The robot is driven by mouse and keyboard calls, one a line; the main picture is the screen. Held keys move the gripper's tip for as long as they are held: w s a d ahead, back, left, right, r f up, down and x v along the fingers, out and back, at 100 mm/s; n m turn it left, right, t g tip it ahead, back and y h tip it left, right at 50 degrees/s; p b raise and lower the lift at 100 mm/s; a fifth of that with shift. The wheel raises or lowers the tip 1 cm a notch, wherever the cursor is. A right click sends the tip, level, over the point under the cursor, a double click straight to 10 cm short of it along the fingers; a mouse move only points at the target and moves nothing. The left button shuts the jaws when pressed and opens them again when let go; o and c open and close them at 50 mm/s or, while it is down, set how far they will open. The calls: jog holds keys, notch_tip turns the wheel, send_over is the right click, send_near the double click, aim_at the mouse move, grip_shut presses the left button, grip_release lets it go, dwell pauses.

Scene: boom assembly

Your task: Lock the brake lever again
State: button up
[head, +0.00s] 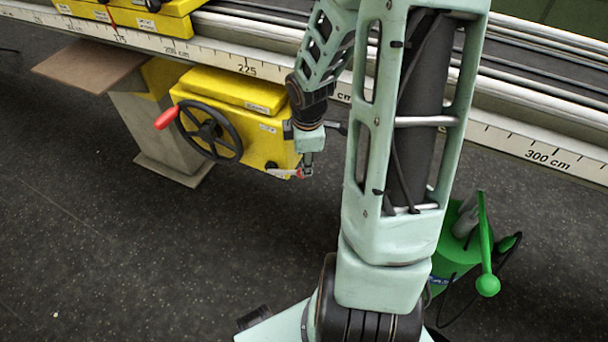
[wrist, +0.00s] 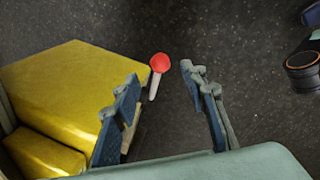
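The brake lever (wrist: 153,88) shows in the wrist view as a short pale rod with a round red knob (wrist: 160,62). It stands out beside the yellow housing (wrist: 70,85). My gripper (wrist: 163,80) is open, with one finger on each side of the lever in the picture; the lever appears nearer the left finger. I cannot tell whether a finger touches it.
A black handwheel (head: 208,130) with a red handle (head: 167,118) is on the housing's front. The long rail with a centimetre scale (head: 245,66) runs above. A green device with a ball-ended lever (head: 487,285) stands at the right. The dark floor in front is clear.

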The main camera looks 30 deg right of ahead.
aim_at(286, 172)
jog(key=b+x, duration=0.3)
jog(key=x, duration=0.5)
jog(key=shift+f+b, duration=0.15)
jog(key=shift+b, duration=0.2)
grip_shut()
jog(key=shift+w, duration=0.1)
